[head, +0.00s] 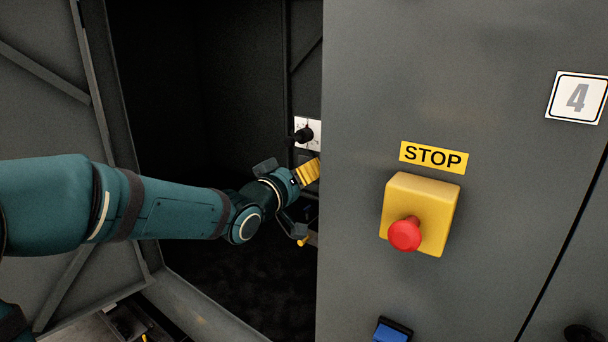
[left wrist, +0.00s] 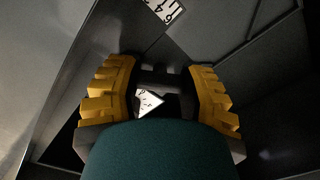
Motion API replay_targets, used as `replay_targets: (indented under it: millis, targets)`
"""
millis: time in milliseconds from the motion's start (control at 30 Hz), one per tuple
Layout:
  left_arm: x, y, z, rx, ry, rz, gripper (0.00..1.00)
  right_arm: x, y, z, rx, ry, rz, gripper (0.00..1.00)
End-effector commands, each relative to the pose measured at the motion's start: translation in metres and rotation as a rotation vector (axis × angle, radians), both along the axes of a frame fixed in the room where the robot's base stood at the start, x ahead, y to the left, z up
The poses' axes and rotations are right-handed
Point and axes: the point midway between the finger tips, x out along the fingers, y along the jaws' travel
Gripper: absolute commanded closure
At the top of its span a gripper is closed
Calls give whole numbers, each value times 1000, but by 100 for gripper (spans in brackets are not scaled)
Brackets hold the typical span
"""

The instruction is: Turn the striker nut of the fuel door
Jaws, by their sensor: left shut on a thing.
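My left gripper (head: 308,206) reaches into the dark opening of a grey enclosure (head: 380,60), close to the opening's right edge. Its yellow fingers also show in the left wrist view (left wrist: 160,95), one on each side of a dark bar-like piece (left wrist: 158,77). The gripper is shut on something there. I take it to be the striker nut, but its shape is mostly hidden by the fingers and dark. A braced grey door (head: 45,110) stands open at the left. My right gripper is not in view.
A white plate with a black knob (head: 304,134) sits just above the left gripper. The front panel carries a yellow box with a red STOP button (head: 404,233), a blue part (head: 391,331) and a "4" label (head: 577,97). The opening left of the gripper is clear.

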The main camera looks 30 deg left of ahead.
Motion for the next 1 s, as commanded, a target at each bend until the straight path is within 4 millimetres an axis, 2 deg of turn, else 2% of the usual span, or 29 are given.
replay_targets:
  millis: [167,200,233,533,667,767,1000]
  targets:
    - [0,0,0,1,1,-1,95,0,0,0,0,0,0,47]
    - [0,0,0,2,1,-1,42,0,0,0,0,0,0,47]
    - [0,0,0,2,1,-1,40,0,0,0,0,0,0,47]
    - [-1,0,0,2,0,0,40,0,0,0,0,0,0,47]
    - [-8,1,1,3,-1,1,40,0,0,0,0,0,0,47]
    - [-22,3,1,4,-1,1,40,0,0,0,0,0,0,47]
    - [-70,10,2,3,-3,1,40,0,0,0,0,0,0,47]
